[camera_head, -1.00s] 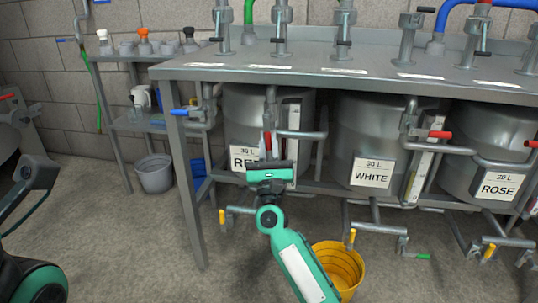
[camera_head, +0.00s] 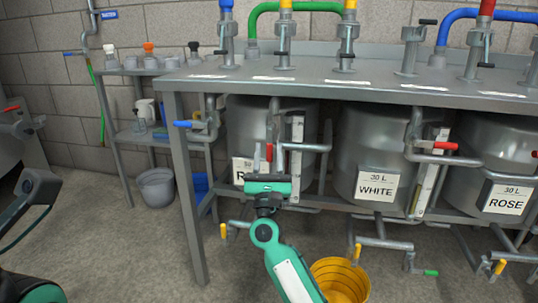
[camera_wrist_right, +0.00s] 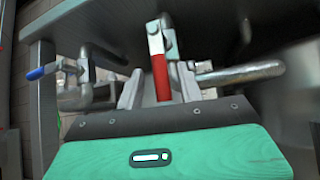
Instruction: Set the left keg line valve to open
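The left keg (camera_head: 240,118) stands under the bench, its label mostly hidden behind my right gripper. Its line valve has a red lever (camera_head: 269,152) on the pipe in front of it. In the right wrist view the red lever (camera_wrist_right: 161,76) hangs down from a silver joint, with its grip lowest. My right gripper (camera_head: 268,181) is just below and in front of the lever. In the wrist view its two grey fingers stand on either side of the lever, apart; contact cannot be told. My left gripper is out of view.
A blue-handled valve (camera_head: 186,124) is left of the lever, by the bench leg (camera_head: 186,190). A horizontal pipe (camera_head: 304,147) runs right of the lever. The WHITE keg (camera_head: 352,150) and ROSE keg (camera_head: 490,150) stand further right. A yellow bucket (camera_head: 340,280) is on the floor.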

